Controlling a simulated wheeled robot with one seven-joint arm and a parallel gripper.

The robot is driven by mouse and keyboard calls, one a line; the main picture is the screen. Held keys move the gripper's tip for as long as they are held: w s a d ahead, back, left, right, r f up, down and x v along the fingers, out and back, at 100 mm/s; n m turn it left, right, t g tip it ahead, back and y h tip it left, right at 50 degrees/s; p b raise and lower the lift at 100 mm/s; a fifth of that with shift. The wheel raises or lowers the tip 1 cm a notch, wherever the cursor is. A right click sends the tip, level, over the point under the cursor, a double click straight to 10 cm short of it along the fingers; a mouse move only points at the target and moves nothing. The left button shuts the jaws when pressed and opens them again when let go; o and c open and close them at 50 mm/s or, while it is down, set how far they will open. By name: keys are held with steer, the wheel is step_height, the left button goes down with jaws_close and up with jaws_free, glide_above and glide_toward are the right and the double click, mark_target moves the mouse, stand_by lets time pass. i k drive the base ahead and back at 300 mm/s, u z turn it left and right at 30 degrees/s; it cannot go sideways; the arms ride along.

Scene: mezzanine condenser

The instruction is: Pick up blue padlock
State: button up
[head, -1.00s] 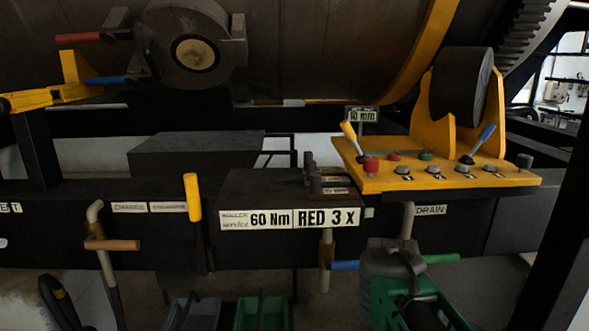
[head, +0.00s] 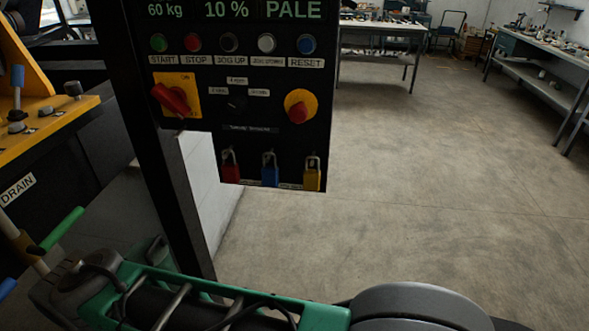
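The blue padlock (head: 270,171) hangs at the bottom edge of a black control panel (head: 235,125) in the head view. It hangs between a red padlock (head: 231,166) on its left and a yellow padlock (head: 312,174) on its right. Its shackle is up and its body is down. My arm shows along the bottom of the view, green and dark grey, below and apart from the padlocks. My gripper's fingers cannot be made out, so nothing shows of what they hold.
The panel carries buttons, a red rotary switch (head: 172,98) and a red-on-yellow knob (head: 300,106). A dark post (head: 165,150) stands left of it. A yellow console (head: 45,115) is at far left. Open concrete floor (head: 430,200) lies right, with workbenches (head: 385,28) at the back.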

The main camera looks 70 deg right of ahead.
mark_target(270, 174)
steer(key=z, duration=2.1)
steer(key=k, duration=1.3)
steer(key=u, duration=0.7)
steer(key=i, duration=0.65)
steer(key=u, duration=0.5)
steer(key=i, duration=0.55)
steer(key=z, duration=0.05)
